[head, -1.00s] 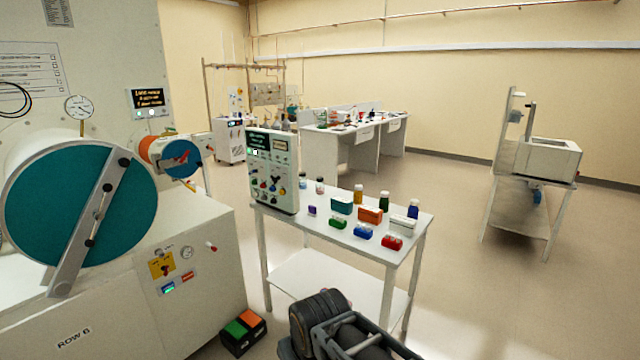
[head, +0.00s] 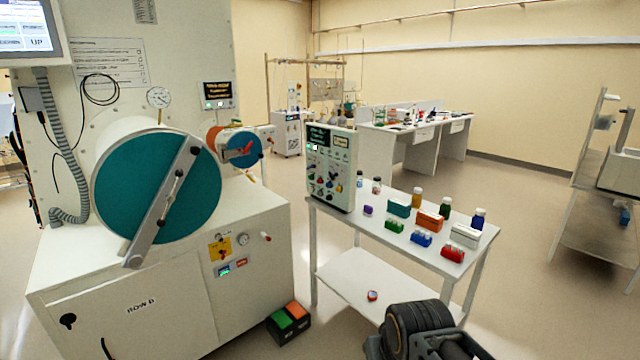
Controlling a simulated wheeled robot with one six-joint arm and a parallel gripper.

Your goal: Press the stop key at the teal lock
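The teal lock is a large white drum with a round teal door (head: 140,205) and a slanted grey bar across it, at the left in the head view. On the cabinet front below are a yellow plate with a red knob (head: 220,249), a small lit display (head: 224,270) and a red key or label (head: 241,262). A dark sign panel with small keys (head: 217,104) is on the wall above. My gripper is not visible; only dark arm parts show at the bottom.
A green and orange box (head: 289,322) stands on the floor at the cabinet's right corner. A white table (head: 385,243) with an instrument panel (head: 332,168), small boxes and bottles stands to the right. Open floor lies between the cabinet and the table, and further right.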

